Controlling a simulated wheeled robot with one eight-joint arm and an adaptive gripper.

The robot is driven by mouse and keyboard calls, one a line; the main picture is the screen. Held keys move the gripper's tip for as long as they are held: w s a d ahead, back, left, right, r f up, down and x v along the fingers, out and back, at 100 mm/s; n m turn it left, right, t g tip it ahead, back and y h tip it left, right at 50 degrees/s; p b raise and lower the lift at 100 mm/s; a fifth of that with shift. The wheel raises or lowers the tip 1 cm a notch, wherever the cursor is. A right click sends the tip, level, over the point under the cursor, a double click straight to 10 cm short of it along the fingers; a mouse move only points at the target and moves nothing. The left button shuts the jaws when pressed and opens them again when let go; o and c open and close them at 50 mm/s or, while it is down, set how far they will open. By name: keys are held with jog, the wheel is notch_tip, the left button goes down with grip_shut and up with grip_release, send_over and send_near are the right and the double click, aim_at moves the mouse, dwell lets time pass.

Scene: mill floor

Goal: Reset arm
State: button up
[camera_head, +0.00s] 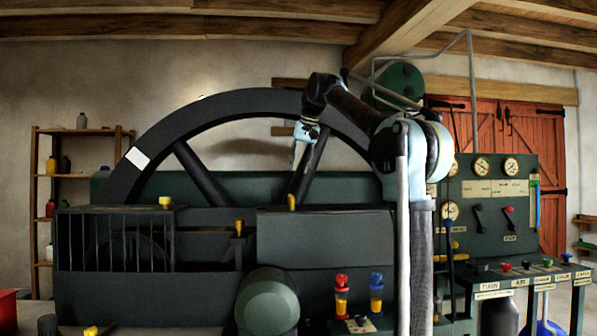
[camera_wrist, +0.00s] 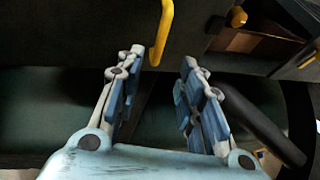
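My gripper (camera_wrist: 162,68) is open in the wrist view, its two blue-padded fingers apart with nothing between them. In the head view my gripper (camera_head: 293,160) hangs from my raised, bent arm, in front of the large dark flywheel (camera_head: 262,102). A yellow handle (camera_wrist: 166,30) shows just beyond the fingertips in the wrist view, apart from them as far as I can tell. In the head view a small yellow handle (camera_head: 291,202) stands on the dark machine below my gripper.
The dark machine body (camera_head: 325,238) fills the middle. A control panel (camera_head: 490,215) with gauges and levers stands at the right. Red and blue knobbed fittings (camera_head: 341,290) are in front. A shelf (camera_head: 75,176) with bottles is at the left. Wooden beams cross overhead.

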dwell(0.3)
jog(key=s+d+f+h, duration=0.1)
jog(key=s+d+f, duration=0.6)
jog(key=s+f, duration=0.6)
jog(key=s+d+f+g+h, duration=0.1)
jog(key=s+d+f, duration=0.6)
jog(key=f, duration=1.7)
jog(key=s+d+f+g, duration=0.1)
jog(key=s+d+f, duration=0.6)
jog(key=s+f, duration=1.1)
jog(key=shift+s+d+f+m+h, duration=0.25)
jog(key=shift+s+f+m+h, duration=0.1)
jog(key=shift+f+m+h, duration=0.05)
jog(key=shift+w+f, duration=0.2)
jog(key=shift+w, duration=0.25)
